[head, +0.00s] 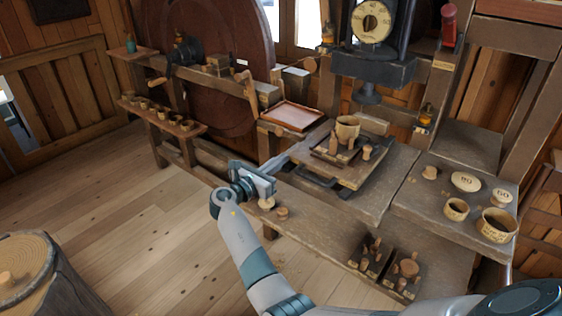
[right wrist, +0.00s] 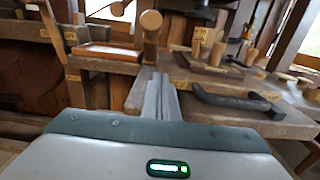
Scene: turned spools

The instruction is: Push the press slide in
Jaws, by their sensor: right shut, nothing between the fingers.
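The press slide (head: 348,180) is a wooden board on the bench below the press (head: 372,70). It sits forward of the press ram and carries a dark tray with a wooden cup and turned pieces. Its dark bar handle (head: 318,183) is on the front edge; the handle also shows in the right wrist view (right wrist: 235,101), right of the fingers. My right gripper (head: 290,158) is shut and empty, left of the handle, its fingers pointing toward the slide's left side. Contact cannot be told. My left gripper is not in view.
A reddish tray (head: 291,117) lies behind the fingers. Small turned pieces (head: 282,212) stand on the bench edge below my gripper. Cups (head: 497,225) and discs stand on the right shelf. Dark boxes of pieces (head: 371,252) sit lower. Open floor lies left.

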